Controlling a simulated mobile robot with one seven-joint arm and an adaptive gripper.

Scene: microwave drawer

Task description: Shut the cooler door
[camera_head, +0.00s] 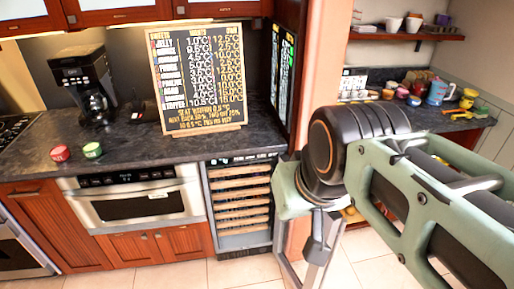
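The cooler (240,233) is built in under the dark counter, right of the microwave drawer. Its front is uncovered, and several wooden racks show inside. A pale metal frame (281,258) stands out from the cooler's right side, seen nearly edge-on; it looks like the cooler door swung open. My arm comes in from the right and ends in front of this frame. A grey part at the arm's end, likely my gripper (321,240), overlaps the frame in the picture. I cannot tell whether it touches the door, and its fingers cannot be made out.
The microwave drawer (137,206) is shut. A menu board (199,80), a coffee maker (90,88), a red can (60,153) and a green can (92,150) stand on the counter (122,160). Tiled floor (175,275) in front of the cabinets is clear.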

